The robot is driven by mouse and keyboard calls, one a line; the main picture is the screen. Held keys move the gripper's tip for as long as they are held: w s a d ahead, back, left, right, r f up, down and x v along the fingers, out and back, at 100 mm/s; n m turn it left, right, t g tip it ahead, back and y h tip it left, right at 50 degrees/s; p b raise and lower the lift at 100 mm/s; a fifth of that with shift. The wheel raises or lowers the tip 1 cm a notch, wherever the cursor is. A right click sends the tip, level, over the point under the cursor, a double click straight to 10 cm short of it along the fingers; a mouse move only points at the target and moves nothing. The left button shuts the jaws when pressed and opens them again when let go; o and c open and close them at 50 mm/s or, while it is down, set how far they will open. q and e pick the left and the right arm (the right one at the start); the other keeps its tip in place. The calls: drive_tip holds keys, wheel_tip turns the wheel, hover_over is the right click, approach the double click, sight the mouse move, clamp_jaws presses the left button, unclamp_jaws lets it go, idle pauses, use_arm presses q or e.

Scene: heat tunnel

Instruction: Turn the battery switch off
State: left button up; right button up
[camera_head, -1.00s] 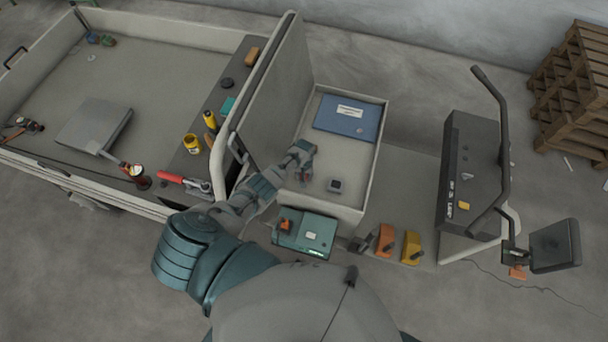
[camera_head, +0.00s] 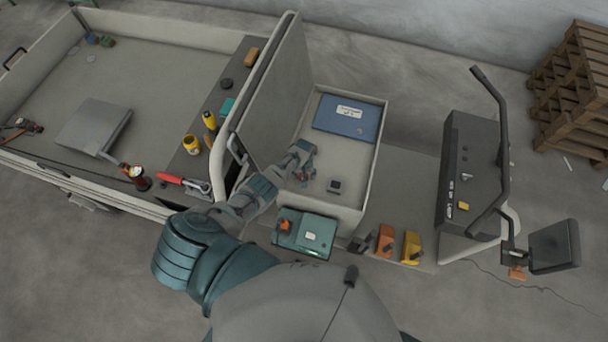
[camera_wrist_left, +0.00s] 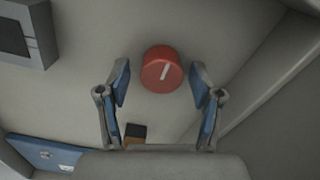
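The red round battery switch (camera_wrist_left: 162,70) has a white line on its top and sits on the light floor of the open box, in the left wrist view. My left gripper (camera_wrist_left: 164,84) is open, with one finger to each side of the switch. The fingers look apart from it. In the head view my left gripper (camera_head: 304,162) reaches into the box, and the switch is mostly hidden by it. My right gripper is not in view.
The open box (camera_head: 375,160) holds a blue case (camera_head: 347,117) and a small dark-faced block (camera_head: 334,186).

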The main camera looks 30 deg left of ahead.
use_arm(q)
drive_tip(key=shift+s, duration=0.1)
wheel_tip(320, 180, up, 12)
idle(0.5)
drive_tip(key=shift+f, duration=0.1)
idle(0.4)
